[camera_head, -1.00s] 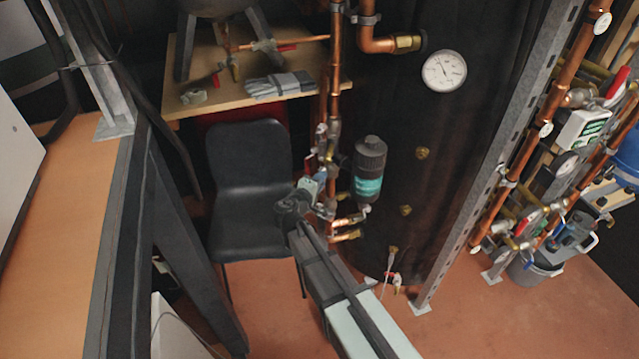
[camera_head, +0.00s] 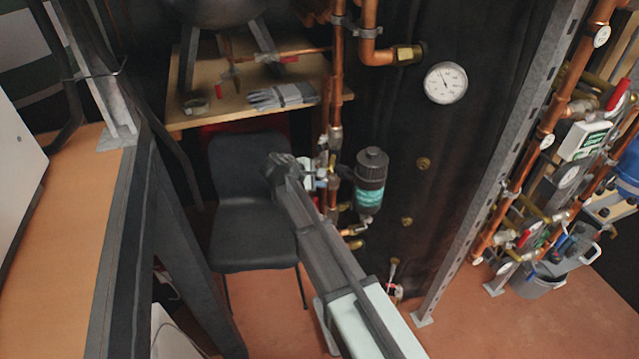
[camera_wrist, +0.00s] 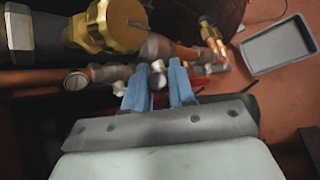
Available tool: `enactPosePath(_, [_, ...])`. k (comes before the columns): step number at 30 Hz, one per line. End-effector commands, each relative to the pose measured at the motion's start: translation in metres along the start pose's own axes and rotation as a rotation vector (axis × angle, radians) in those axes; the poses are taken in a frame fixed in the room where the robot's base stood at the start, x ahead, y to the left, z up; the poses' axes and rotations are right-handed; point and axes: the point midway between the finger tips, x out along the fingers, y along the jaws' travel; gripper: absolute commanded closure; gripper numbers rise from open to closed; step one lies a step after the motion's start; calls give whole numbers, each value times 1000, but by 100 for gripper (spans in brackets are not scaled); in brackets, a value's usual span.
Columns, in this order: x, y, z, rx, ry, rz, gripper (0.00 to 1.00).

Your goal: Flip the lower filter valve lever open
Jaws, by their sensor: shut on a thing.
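The filter (camera_head: 371,183), a black and teal canister, hangs beside the vertical copper pipe in the head view. My gripper (camera_head: 308,180) is at the pipework left of the filter, its tips partly hidden by my own wrist. In the wrist view my gripper (camera_wrist: 158,82) has its two blue fingers either side of a small grey rounded piece (camera_wrist: 158,68) on the valve, and is shut on it. This piece looks like the end of the lower filter valve lever; the rest is hidden. The brass fitting (camera_wrist: 112,25) is just above the fingers.
A black chair (camera_head: 250,215) stands left of my gripper. A wooden shelf (camera_head: 225,116) with grey gloves (camera_head: 283,96) is above it. A dark tank with a gauge (camera_head: 446,83) is to the right. A grey tray (camera_wrist: 279,46) lies at the wrist view's right.

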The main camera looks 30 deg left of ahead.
Motion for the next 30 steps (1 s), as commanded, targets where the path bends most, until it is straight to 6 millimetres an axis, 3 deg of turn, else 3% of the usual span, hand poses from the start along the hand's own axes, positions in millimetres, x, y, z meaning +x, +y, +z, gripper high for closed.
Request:
enactPosePath(5, [0, 8, -1, -50, -16, -44, 100])
enactPosePath(24, [0, 10, -1, -84, -26, -77, 100])
enactPosePath(25, [0, 10, -1, -84, -26, -77, 75])
enactPosePath(30, [0, 9, -1, -83, -25, -78, 58])
